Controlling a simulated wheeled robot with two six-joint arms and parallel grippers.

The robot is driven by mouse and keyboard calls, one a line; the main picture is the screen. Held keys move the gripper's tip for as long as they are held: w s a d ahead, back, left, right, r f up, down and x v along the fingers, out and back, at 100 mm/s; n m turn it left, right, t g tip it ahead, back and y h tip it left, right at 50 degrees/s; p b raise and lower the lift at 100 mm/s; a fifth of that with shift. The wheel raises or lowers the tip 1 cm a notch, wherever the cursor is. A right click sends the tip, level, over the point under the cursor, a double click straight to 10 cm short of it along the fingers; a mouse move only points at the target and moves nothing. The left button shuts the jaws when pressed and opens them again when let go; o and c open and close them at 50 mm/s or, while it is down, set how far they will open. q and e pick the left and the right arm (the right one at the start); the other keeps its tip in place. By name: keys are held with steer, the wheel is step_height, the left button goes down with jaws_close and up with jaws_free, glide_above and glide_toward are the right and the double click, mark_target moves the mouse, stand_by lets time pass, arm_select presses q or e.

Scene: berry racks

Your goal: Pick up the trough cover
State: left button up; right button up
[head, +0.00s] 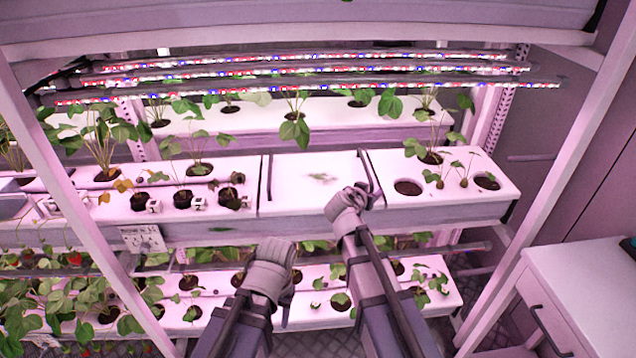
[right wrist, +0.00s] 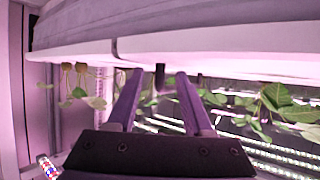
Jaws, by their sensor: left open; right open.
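The trough cover (head: 312,186) is a flat white panel with a faint green mark, lying in the middle of the upper trough. A dark upright handle stands at each side, the left handle (head: 268,178) and the right handle (head: 368,180). My right gripper (head: 352,196) is open at the trough's front edge near the right handle. In the right wrist view, which looks upside down, its fingers (right wrist: 160,88) stand apart with a dark handle end (right wrist: 160,72) between them, not gripped. My left gripper (head: 273,255) is open, lower and in front of the trough; its fingertips are hard to make out.
Planted trough sections flank the cover on the left (head: 150,178) and right (head: 452,187), the right one with an empty hole. LED bars (head: 310,70) run overhead. A lower planted trough (head: 310,318) sits beneath. A rack post (head: 575,140) and white cabinet (head: 590,275) stand right.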

steer(key=shift+c, duration=0.4)
jaws_close()
stand_by(1.0)
